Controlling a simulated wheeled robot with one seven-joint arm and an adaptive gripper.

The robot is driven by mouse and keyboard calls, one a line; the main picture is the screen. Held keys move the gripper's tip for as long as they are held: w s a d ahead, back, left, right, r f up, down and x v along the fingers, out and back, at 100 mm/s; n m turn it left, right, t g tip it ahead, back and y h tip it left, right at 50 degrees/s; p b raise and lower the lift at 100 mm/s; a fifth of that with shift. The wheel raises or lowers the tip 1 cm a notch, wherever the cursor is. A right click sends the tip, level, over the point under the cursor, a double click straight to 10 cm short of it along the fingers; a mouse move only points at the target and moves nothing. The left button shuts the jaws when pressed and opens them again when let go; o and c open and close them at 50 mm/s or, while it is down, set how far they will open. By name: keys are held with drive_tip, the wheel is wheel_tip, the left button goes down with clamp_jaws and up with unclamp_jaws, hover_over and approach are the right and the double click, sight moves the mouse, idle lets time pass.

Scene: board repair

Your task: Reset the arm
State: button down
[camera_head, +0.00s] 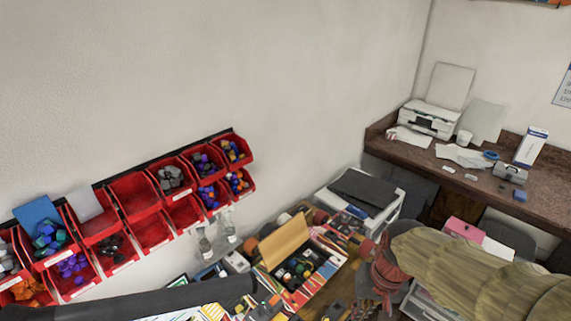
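My gripper is not in view, so its fingers cannot be seen. A long dark rounded bar (140,305) crosses the bottom left corner, ending near the middle of the bottom edge. I cannot tell whether it is part of my arm. A large ribbed khaki shape (480,265) with a reddish end fills the lower right and hides what is behind it. I cannot tell what it is.
Red wall bins (135,197) with small coloured parts hang at left. Below stands a cluttered table with an open cardboard box (285,240) and bottles (204,245). A brown desk (415,155) with a printer (428,118) is at right. The upper wall is clear.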

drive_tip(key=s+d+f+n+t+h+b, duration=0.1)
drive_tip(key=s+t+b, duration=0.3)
drive_tip(key=b, duration=0.9)
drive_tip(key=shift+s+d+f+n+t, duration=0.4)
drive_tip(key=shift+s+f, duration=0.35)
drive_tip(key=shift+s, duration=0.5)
